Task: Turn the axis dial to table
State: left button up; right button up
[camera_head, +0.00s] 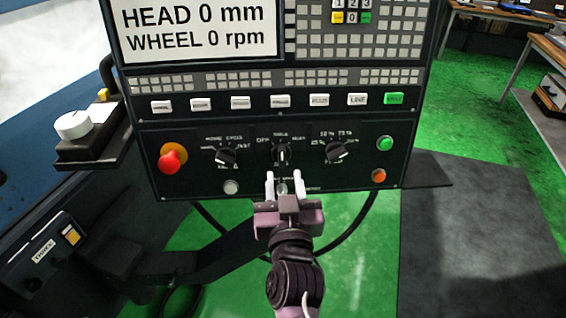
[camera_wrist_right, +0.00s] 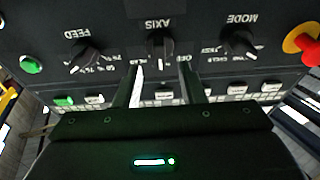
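The axis dial (camera_head: 282,154) is the middle black knob on the lower part of the control panel. Its grip bar stands upright, in line with the table label above it; off is at its left. In the wrist view the dial (camera_wrist_right: 160,47) appears upside down below the AXIS label. My right gripper (camera_head: 284,184) is open and empty, just in front of and below the dial. Its two fingers (camera_wrist_right: 160,85) are apart, and the dial lies between their lines beyond the tips. Neither finger visibly touches it. My left gripper is not in view.
The mode dial (camera_head: 226,155) and feed dial (camera_head: 335,151) flank the axis dial. A red emergency knob (camera_head: 172,158) sticks out at the left. Green (camera_head: 385,143) and orange (camera_head: 378,175) buttons are at the right. A row of square buttons (camera_head: 280,101) runs above.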

jog(key=s, duration=0.2)
jog(key=shift+s+d+f, duration=0.1)
jog(key=shift+s+d, duration=0.05)
jog(key=shift+s, duration=0.25)
notch_tip(320, 180, down, 21)
jog(key=w+n+g, duration=0.2)
jog(key=n+g, duration=0.1)
jog(key=g, duration=0.1)
jog(key=s+d+f+n+g, duration=0.1)
jog(key=s+d+f+g, duration=0.2)
jog(key=f, duration=0.9)
jog(key=s+d+f+g, duration=0.2)
jog(key=s+d+f, duration=0.15)
jog(key=f, duration=0.85)
jog(key=s+d+f+g, duration=0.4)
jog(key=s+d+f, duration=0.4)
jog(key=s+f, duration=0.4)
jog(key=s+d+f+m+g, duration=0.1)
jog(key=s+d+f, duration=0.3)
jog(key=s, duration=0.5)
jog(key=s+d+f+m+g+h, duration=0.1)
jog(key=s+d+f+g, duration=0.2)
jog(key=s+f, duration=0.3)
jog(key=s+d, duration=0.1)
jog(key=s, duration=0.3)
jog(key=shift+f+g, duration=0.2)
jog(key=shift+g, duration=0.1)
